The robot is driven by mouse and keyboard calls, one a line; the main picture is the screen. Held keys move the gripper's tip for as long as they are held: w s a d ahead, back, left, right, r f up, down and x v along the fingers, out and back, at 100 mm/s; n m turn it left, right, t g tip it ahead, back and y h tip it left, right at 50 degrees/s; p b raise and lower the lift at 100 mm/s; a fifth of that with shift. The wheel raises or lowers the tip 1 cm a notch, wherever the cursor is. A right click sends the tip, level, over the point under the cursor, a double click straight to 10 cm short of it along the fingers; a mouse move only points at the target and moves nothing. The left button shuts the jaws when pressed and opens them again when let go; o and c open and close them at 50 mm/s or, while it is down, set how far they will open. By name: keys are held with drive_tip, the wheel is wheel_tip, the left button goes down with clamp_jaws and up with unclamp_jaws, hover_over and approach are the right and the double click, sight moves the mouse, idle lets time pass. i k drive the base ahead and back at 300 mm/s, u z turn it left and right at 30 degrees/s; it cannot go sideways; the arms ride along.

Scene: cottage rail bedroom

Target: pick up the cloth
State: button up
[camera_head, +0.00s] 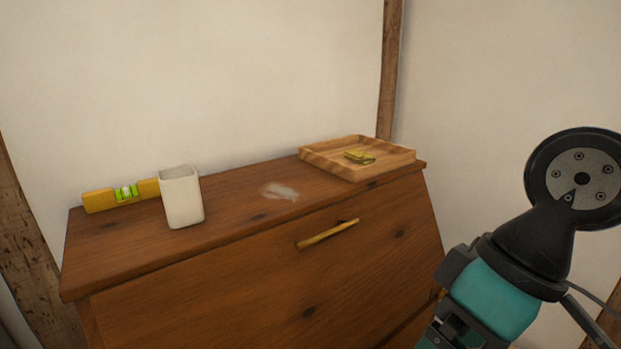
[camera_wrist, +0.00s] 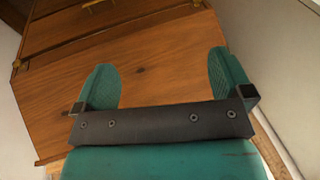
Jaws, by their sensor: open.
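A small folded yellow cloth (camera_head: 360,157) lies in a shallow wooden tray (camera_head: 334,165) at the right end of the dresser top in the head view. My gripper (camera_wrist: 168,88) shows in the wrist view with its two teal fingers apart and nothing between them. It points at the front of the wooden dresser (camera_wrist: 165,65). The cloth does not show in the wrist view. In the head view my arm is at the right, beside the dresser and away from the tray, and the fingers are out of that picture.
A white cup (camera_head: 183,198) and a yellow spirit level (camera_head: 122,195) stand at the left of the dresser top (camera_head: 235,205). A whitish smear (camera_head: 280,191) marks the middle. A brass handle (camera_head: 328,234) juts from the front. Walls close in behind and at right.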

sight(356, 155)
drive_tip(key=u, duration=0.95)
drive_tip(key=i, duration=0.35)
drive_tip(key=z, duration=0.5)
